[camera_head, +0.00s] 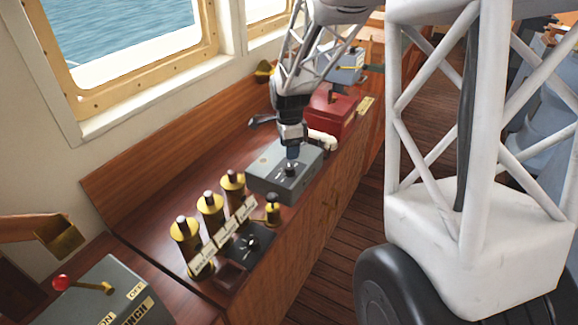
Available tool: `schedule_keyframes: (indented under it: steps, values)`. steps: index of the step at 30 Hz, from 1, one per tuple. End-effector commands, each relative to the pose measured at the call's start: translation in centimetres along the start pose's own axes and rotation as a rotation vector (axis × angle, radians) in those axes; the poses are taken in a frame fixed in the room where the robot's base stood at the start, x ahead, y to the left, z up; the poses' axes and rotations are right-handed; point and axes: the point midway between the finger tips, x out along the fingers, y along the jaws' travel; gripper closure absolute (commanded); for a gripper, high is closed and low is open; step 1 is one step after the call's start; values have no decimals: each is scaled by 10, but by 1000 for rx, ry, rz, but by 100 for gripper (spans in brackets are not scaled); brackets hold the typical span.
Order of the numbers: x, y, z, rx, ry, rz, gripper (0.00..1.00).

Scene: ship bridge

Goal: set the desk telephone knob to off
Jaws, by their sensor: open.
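A grey box (268,182) sits on the wooden console with a small black knob (290,171) on its sloped top. It appears to be the desk telephone, but its markings are too small to read, so the knob's setting cannot be told. My gripper (292,155) points down right above the knob, its fingers small and dark. It is open. Whether the fingers touch or surround the knob cannot be told. The gripper hides part of the box's top.
Several brass cylinders (210,212) and a black dial panel (245,247) stand in front of the box. A red box (330,112) and a cream curved pipe (323,139) are behind it. A grey lever box (108,292) is at lower left.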

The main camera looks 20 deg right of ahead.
Motion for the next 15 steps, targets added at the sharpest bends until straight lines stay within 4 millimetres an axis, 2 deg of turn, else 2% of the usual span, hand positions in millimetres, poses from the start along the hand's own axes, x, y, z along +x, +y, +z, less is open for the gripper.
schedule_keyframes:
  steps: [8, 15]
  values:
    - [3, 0, 0, -1, 0, 0, 39]
    - [21, 0, 0, -1, 0, 3, 39]
